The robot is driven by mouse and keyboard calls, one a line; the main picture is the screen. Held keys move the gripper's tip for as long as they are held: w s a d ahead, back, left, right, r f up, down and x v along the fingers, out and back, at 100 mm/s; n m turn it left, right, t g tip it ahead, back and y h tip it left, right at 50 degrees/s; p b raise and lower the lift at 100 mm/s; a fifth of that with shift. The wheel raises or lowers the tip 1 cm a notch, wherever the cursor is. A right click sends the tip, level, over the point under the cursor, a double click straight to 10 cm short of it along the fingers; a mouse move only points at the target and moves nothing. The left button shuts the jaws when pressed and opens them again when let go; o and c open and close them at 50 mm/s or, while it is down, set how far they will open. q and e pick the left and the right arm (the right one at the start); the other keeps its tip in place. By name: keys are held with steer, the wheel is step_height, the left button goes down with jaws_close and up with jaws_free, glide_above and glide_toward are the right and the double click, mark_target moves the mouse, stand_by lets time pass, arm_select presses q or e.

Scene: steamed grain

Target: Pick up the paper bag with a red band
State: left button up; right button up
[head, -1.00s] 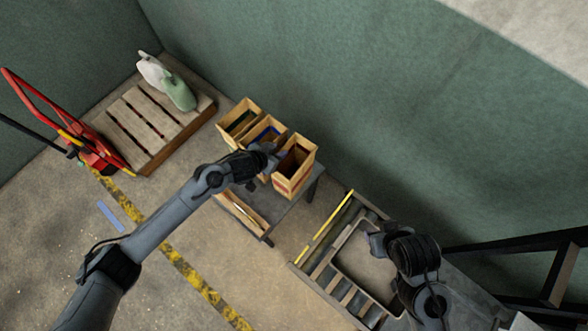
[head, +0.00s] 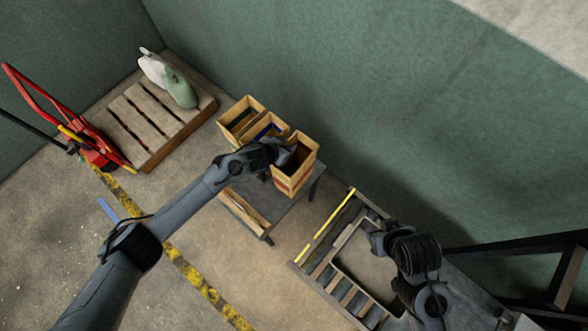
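The paper bag with a red band (head: 295,183) is open-topped and stands upright at the right end of a row of bags on a small grey table. My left gripper (head: 287,155) is at this bag's left upper edge. Its fingers are small and partly hidden by the wrist, so I cannot tell whether they are open or touching the bag. My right gripper (head: 377,240) is far to the right, over the conveyor, away from the bags; its finger state is unclear.
The grey table (head: 284,212) has a lower shelf. A conveyor frame with a grey tray (head: 340,262) is to the right. A pallet (head: 150,120) with sacks and a red pallet jack (head: 95,150) stand left.

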arm_select(q)
steer(key=shift+c, duration=0.5)
jaws_close()
stand_by(0.8)
